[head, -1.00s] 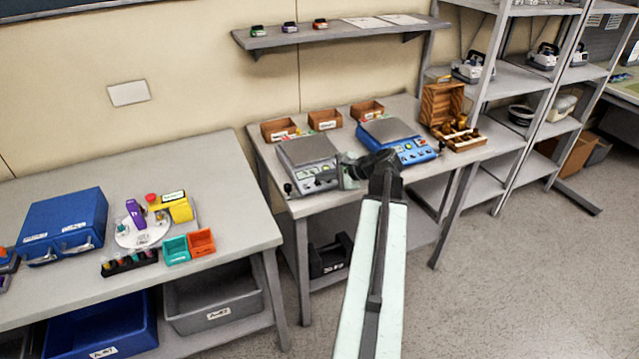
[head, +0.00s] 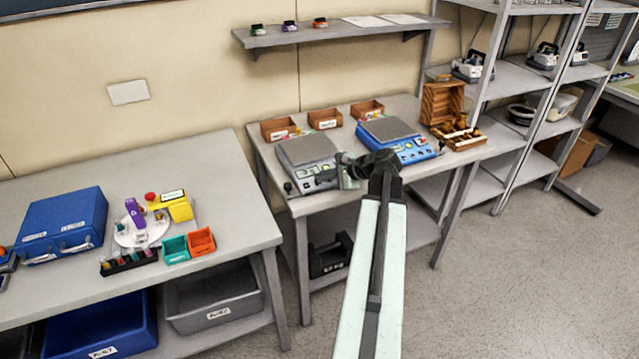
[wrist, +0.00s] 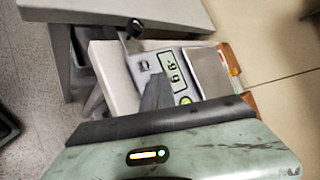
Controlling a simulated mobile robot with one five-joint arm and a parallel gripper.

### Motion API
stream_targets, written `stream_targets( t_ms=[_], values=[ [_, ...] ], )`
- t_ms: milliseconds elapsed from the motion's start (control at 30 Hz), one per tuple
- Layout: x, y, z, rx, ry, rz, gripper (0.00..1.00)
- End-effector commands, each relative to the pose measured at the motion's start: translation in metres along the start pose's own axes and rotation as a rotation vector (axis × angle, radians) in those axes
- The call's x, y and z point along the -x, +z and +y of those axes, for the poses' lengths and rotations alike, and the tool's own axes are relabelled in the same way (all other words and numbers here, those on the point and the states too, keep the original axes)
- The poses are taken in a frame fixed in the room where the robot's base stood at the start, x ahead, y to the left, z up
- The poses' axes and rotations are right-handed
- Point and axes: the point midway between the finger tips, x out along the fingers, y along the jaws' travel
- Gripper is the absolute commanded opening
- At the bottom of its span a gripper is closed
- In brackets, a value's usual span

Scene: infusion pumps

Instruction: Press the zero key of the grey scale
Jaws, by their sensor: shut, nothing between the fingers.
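The grey scale (head: 308,152) stands at the left front of the middle table, with a dark grey pan and a light front panel. In the wrist view the scale (wrist: 192,91) shows its display (wrist: 176,68) with digits and a green round key (wrist: 186,100). Key labels are too small to read, so I cannot tell which is the zero key. My gripper (head: 342,172) is at the scale's front right corner. In the wrist view its dark shut fingers (wrist: 156,90) lie over the front panel beside the display; I cannot tell whether they touch it.
A blue scale (head: 408,148) stands to the right on the same table (head: 262,150). Three brown bins (head: 324,120) stand behind, and an open wooden weight box (head: 442,102) at the right. A wall shelf (head: 350,33) hangs above. Open floor lies in front.

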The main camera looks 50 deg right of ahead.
Motion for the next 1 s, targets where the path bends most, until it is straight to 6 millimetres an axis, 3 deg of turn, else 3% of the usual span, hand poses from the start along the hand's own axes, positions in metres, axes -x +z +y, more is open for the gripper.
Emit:
stream_targets(
  t_ms=[1000],
  values=[
    [-0.0084,-0.0059,0.0053,0.000,0.000,0.001,0.00]
  ],
)
